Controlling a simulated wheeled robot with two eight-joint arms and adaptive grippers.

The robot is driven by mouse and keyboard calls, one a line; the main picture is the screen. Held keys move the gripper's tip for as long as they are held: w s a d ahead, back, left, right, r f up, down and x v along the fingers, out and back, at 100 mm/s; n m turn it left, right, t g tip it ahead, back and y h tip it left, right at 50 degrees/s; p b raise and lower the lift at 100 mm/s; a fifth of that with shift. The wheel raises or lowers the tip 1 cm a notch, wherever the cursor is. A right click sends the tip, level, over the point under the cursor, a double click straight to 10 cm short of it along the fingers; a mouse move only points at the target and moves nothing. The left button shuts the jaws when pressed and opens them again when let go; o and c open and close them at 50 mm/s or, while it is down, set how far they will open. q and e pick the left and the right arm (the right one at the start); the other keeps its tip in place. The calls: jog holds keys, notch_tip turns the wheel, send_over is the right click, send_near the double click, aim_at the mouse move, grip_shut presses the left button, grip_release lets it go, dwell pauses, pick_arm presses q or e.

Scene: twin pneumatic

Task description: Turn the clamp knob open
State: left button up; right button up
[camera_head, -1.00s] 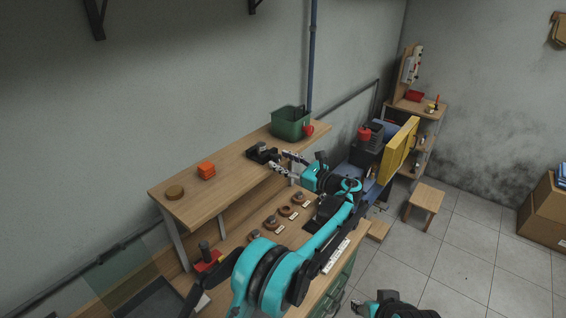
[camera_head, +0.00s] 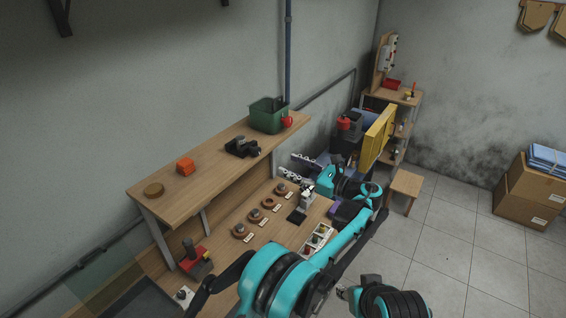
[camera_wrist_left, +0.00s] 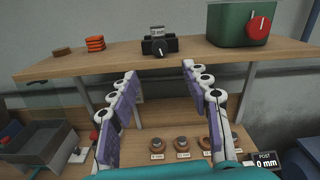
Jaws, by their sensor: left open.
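A small black clamp-like device (camera_head: 243,147) stands on the upper shelf. In the left wrist view, its front (camera_wrist_left: 160,46) carries a dark round knob with a white pointer line. A green box (camera_head: 268,115) with a red knob (camera_head: 287,121) stands further right on the shelf; the red knob (camera_wrist_left: 259,27) has a white line. I cannot tell for sure which knob is the clamp knob. My left gripper (camera_head: 287,161) is open and empty, in front of the shelf edge and apart from both. In its wrist view the fingers (camera_wrist_left: 160,69) frame the black device beyond them.
An orange stack (camera_head: 185,166) and a brown disc (camera_head: 153,189) sit on the shelf's left part. Below, the bench holds several labelled round pieces (camera_head: 254,215) and a red-based tool (camera_head: 195,258). A yellow panel (camera_head: 378,137) stands to the right.

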aim_at(259, 151)
dwell(0.3)
pick_arm(q)
jog(key=shift+m, duration=0.7)
jog(key=p+x, duration=0.3)
jog(key=x, duration=0.3)
jog(key=p+x, duration=0.3)
jog(key=x, duration=0.2)
jog(key=shift+w+a+r+p, duration=0.2)
jog(key=shift+a+r+p, duration=0.05)
jog(key=shift+a+p, duration=0.05)
grip_shut()
